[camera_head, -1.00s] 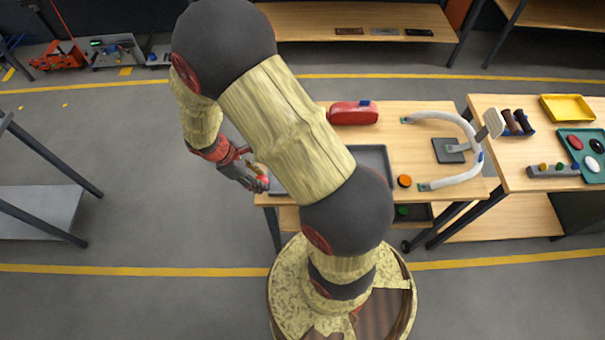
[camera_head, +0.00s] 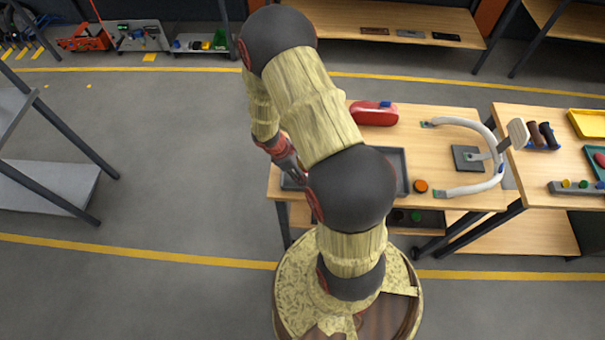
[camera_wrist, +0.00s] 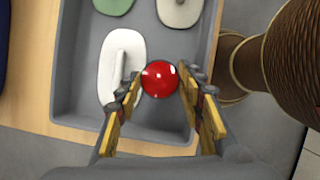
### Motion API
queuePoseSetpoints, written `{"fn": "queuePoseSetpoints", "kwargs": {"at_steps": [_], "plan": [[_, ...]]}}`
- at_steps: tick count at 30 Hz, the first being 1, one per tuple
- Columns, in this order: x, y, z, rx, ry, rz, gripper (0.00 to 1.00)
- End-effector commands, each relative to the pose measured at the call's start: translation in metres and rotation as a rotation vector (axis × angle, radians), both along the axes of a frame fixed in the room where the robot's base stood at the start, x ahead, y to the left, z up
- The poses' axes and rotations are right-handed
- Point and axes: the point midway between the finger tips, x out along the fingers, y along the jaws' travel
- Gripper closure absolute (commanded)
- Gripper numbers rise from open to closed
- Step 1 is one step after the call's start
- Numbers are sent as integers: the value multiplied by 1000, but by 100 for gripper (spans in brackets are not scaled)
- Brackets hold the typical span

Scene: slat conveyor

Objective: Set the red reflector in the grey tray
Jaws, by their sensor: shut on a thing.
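The red reflector (camera_wrist: 160,79) shows round and glossy in the wrist view. My gripper (camera_wrist: 161,82) is shut on it, with one finger on each side. In that view it is over the near part of the grey tray (camera_wrist: 78,75); I cannot tell its exact height. In the head view the grey tray (camera_head: 402,162) lies on the wooden table, its middle hidden behind my arm. The reflector and the fingertips are hidden there too.
A white oval piece (camera_wrist: 120,60), a green piece (camera_wrist: 113,4) and a pale piece (camera_wrist: 180,10) lie in the tray. On the table are a red case (camera_head: 373,114), an orange disc (camera_head: 421,186) and a curved white tube (camera_head: 490,150).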

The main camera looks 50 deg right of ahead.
Motion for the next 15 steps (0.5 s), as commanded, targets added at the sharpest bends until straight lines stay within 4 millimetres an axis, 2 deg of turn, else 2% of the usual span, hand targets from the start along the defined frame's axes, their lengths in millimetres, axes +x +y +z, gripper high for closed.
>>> {"fn": "queuePoseSetpoints", "kwargs": {"at_steps": [2,8,9,15], "plan": [[1,0,-8,-1,-1,-1,100],[1,0,-8,-1,-2,0,100],[1,0,-8,0,-2,-1,60],[1,0,-8,0,-2,-1,48]]}}
